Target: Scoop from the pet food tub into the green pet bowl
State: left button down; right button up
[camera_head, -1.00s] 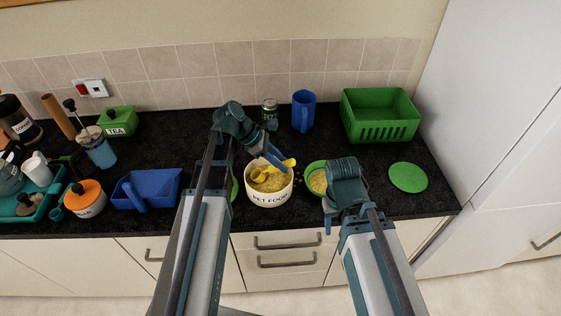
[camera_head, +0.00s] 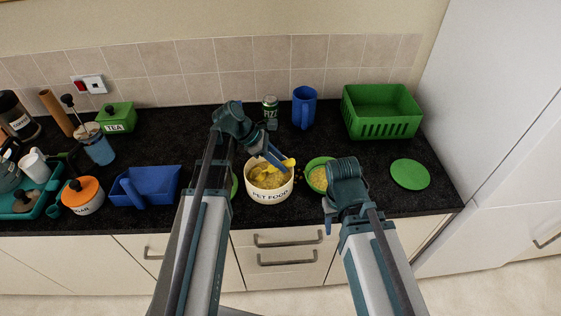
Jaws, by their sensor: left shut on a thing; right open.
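The white pet food tub (camera_head: 268,196), labelled PET FOOD, stands open on the black worktop and holds yellowish food. A yellow scoop (camera_head: 287,164) is in the tub's mouth, its bowl down at the food. My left gripper (camera_head: 276,160) is shut on the scoop's handle above the tub. The green pet bowl (camera_head: 312,165) stands just right of the tub with some food in it. My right gripper (camera_head: 327,207) is open at the bowl's right front side, and my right arm hides part of the bowl. Whether it touches the bowl I cannot tell.
A green lid (camera_head: 409,174) lies flat at the right, with a green basket (camera_head: 381,125) behind. A blue mug (camera_head: 304,108) and a green can (camera_head: 270,107) stand at the back. A blue dustpan-like container (camera_head: 146,186) lies left. A few brown bits lie between tub and bowl.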

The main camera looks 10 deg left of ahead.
pick_arm(q)
jog(key=shift+d+r+p, duration=0.1)
jog(key=shift+r+p, duration=3.25)
jog(key=shift+r, duration=0.2)
jog(key=shift+d+r, duration=0.15)
jog(key=shift+w+d+f+y+p, duration=0.1)
jog(key=shift+d+f+y+p, duration=0.15)
jog(key=shift+d+y+p, duration=0.3)
jog(key=shift+w+d+f+y+p, duration=0.1)
jog(key=shift+d+f+y+p, duration=0.2)
jog(key=shift+y, duration=0.35)
jog(key=shift+w+d+f+g+y+p, duration=0.1)
jog(key=shift+d+f+g+y+p, duration=0.15)
jog(key=shift+d+y, duration=0.35)
jog(key=shift+w+d+f+g+y, duration=0.1)
jog(key=shift+d+f+g+y, duration=0.25)
jog(key=shift+y, duration=0.45)
jog(key=shift+w+d+f+y, duration=0.15)
jog(key=shift+d+y, duration=0.3)
jog(key=shift+y, duration=0.35)
jog(key=shift+s, duration=0.1)
